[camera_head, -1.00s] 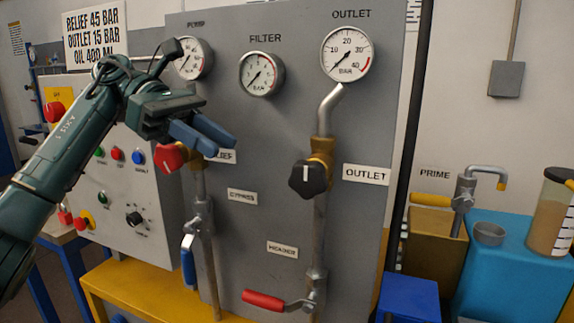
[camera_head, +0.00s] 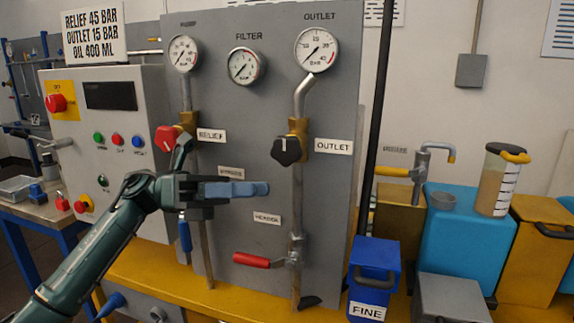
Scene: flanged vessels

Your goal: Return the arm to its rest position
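My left arm (camera_head: 105,245) comes in from the lower left, green and bent at the wrist. My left gripper (camera_head: 262,188) is in front of the grey panel (camera_head: 345,200), with its blue fingers pointing right. It is below the RELIEF label and partly covers the label under it. The fingers overlap from this side, so their gap cannot be judged. Nothing is seen held. The red relief knob (camera_head: 167,139) is just above the wrist, and the black outlet knob (camera_head: 287,150) is above and right of the fingertips. My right gripper is out of view.
Pipes with a red-handled valve (camera_head: 252,260) and a blue-handled valve (camera_head: 185,236) run down the panel. A control box (camera_head: 110,165) stands left, above a yellow bench (camera_head: 150,272). A blue FINE container (camera_head: 374,275) and a measuring jug (camera_head: 497,185) stand right.

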